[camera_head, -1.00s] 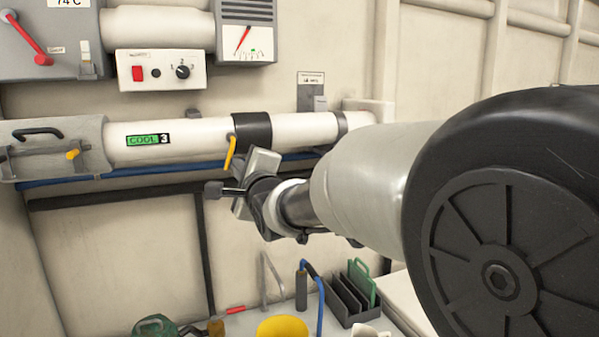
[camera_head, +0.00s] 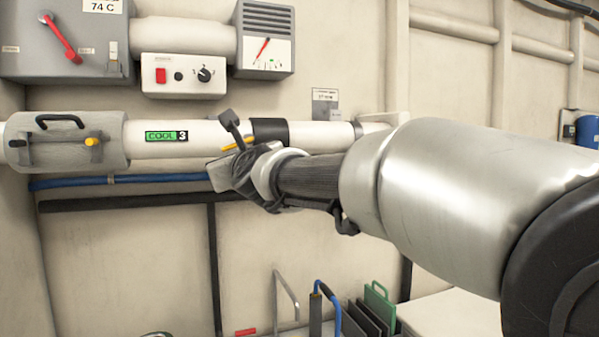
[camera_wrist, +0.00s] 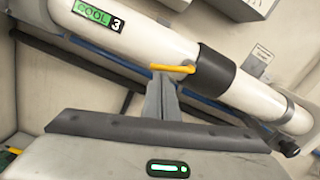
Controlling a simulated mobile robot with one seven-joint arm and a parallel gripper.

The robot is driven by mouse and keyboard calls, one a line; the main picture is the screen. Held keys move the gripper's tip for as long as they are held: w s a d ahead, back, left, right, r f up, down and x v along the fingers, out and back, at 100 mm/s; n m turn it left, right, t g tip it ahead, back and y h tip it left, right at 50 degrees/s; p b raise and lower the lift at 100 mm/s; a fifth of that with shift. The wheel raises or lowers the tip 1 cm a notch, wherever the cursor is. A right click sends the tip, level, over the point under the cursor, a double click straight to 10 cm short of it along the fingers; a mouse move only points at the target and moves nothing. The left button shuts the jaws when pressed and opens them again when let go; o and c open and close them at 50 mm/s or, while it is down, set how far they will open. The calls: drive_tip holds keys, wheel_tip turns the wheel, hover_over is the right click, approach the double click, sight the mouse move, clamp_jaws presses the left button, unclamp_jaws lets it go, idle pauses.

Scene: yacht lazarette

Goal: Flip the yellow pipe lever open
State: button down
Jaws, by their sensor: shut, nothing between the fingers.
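The yellow lever (camera_head: 238,144) sits at the black collar (camera_head: 269,131) on the white pipe (camera_head: 200,138). It points left from the collar, nearly along the pipe. In the wrist view the yellow lever (camera_wrist: 174,68) runs left from the black collar (camera_wrist: 215,73). My gripper (camera_head: 229,121) is at the lever, with its fingers pointing up across it in the head view. In the wrist view my gripper's shut fingertips (camera_wrist: 161,76) are right at the lever's free end, seemingly touching it. Nothing is held between them.
A clamp-like grey fitting (camera_head: 66,142) with a black handle is at the pipe's left. A control box (camera_head: 183,75) and a gauge (camera_head: 265,40) are above. A blue hose (camera_head: 150,178) and a dark rail run below. Racked items (camera_head: 370,310) stand lower down.

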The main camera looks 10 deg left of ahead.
drive_tip(key=shift+s+a+r+m, duration=0.2)
drive_tip(key=shift+r+m, duration=0.25)
drive_tip(key=shift+m, duration=0.6)
drive_tip(key=shift+s+a+r+m, duration=0.15)
drive_tip(key=shift+r+m, duration=0.3)
drive_tip(key=shift+m, duration=0.6)
drive_tip(key=shift+w, duration=0.1)
